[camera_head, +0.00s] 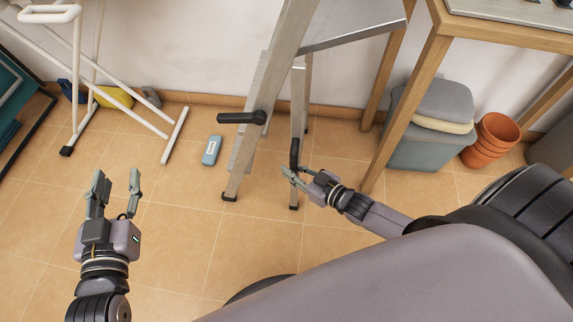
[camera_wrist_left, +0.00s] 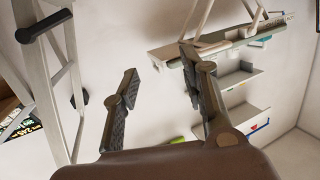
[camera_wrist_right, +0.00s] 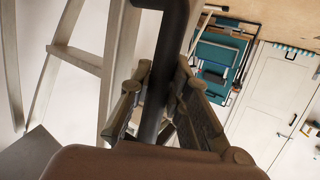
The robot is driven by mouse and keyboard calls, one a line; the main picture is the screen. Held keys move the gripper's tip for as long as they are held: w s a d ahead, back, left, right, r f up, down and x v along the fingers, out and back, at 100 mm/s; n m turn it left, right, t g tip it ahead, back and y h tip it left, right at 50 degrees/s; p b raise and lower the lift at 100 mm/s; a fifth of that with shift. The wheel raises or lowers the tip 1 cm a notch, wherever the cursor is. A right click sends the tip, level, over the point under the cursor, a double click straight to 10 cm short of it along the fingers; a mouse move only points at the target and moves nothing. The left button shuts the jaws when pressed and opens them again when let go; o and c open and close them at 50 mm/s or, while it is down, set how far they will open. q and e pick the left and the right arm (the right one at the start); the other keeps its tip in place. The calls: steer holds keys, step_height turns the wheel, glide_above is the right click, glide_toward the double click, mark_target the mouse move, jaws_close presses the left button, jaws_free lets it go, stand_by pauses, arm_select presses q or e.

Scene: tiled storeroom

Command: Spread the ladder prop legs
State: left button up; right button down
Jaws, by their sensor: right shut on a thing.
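The ladder (camera_head: 247,155) stands upright on the tiles, its legs close together at the feet. A black handle (camera_head: 243,118) sticks out to the left from its nearer leg. A second black handle (camera_head: 294,153) is on the prop leg (camera_head: 299,110) to the right. My right gripper (camera_head: 287,174) is shut on that second handle, which runs between the fingers in the right wrist view (camera_wrist_right: 160,80). My left gripper (camera_head: 118,188) is open and empty, left of the ladder and apart from it. The ladder also shows at the left of the left wrist view (camera_wrist_left: 68,75).
A white drying rack (camera_head: 80,70) stands at the left. A blue-grey box (camera_head: 211,150) lies on the floor left of the ladder. A wooden table (camera_head: 405,110), a grey bin (camera_head: 425,147) and stacked terracotta pots (camera_head: 490,140) stand at the right. Floor in front is clear.

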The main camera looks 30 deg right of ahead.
arm_select(q)
steer(key=s+a+f+g+y+p, duration=0.1)
steer(key=s+a+f+g+p, duration=0.1)
steer(key=s+f+g, duration=0.4)
steer(key=s+a+f+g+y+p, duration=0.2)
steer(key=s+f+g, duration=0.4)
steer(key=s, duration=0.4)
steer(key=shift+s+a+f+n+g+y+p, duration=0.35)
steer(key=shift+a+f+p, duration=0.2)
steer(key=shift+a, duration=0.65)
arm_select(e)
steer(key=shift+n+g+h, duration=0.5)
steer(key=shift+g, duration=0.2)
steer(key=s+d, duration=0.2)
steer(key=d, duration=0.1)
steer(key=s+d, duration=0.1)
steer(key=shift+d+r, duration=0.25)
steer(key=shift+r, duration=0.05)
steer(key=shift+d+f, duration=0.1)
steer(key=shift+d, duration=0.1)
steer(key=c, duration=2)
jaws_free()
steer(key=shift+o, duration=1.1)
steer(key=shift+s+d, duration=0.1)
steer(key=shift+s, duration=0.05)
